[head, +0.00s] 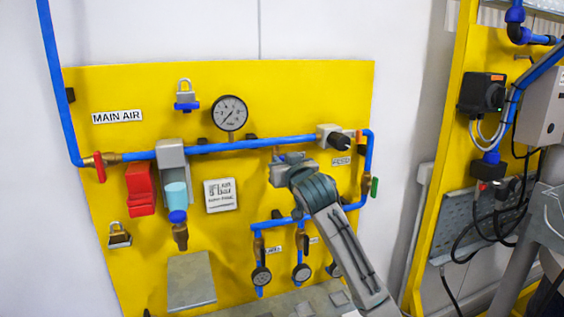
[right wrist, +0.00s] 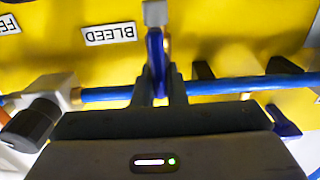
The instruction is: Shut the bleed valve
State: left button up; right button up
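My right gripper (head: 283,163) is at the yellow panel, just below the horizontal blue pipe, and covers most of the bleed valve in the head view. In the right wrist view the blue bleed valve lever (right wrist: 155,48) stands between my two fingers (right wrist: 160,88), which are close together on either side of it. The lever lies across the blue pipe (right wrist: 105,94), beside a brass fitting and below a grey end piece (right wrist: 155,12). The BLEED label (right wrist: 110,34) appears upside down next to it. My left gripper is not in view.
A pressure gauge (head: 230,113) sits above the pipe. A red valve handle (head: 99,167), red block (head: 139,189) and filter bowl (head: 177,194) are to the left. A grey block with black knob (head: 335,138) and green handle (head: 374,187) are to the right. Small gauges (head: 301,273) hang below.

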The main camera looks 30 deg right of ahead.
grip_shut()
jog(key=shift+s+d+f+m+b, duration=0.1)
jog(key=shift+d+f+m+b, duration=0.25)
jog(key=shift+m+b, duration=2.45)
jog(key=shift+s+d+f+m+b, duration=0.1)
jog(key=shift+d+f+m+b, duration=0.2)
jog(key=shift+m+b, duration=2.5)
jog(key=shift+s+d+f+m+b, duration=0.1)
jog(key=shift+d+f+m+b, duration=0.2)
jog(key=shift+m+b, duration=2.5)
jog(key=shift+w+m+p, duration=0.1)
jog(key=shift+m+p, duration=0.35)
jog(key=shift+m, duration=0.15)
jog(key=o, duration=0.7)
grip_release()
jog(key=shift+c, duration=0.2)
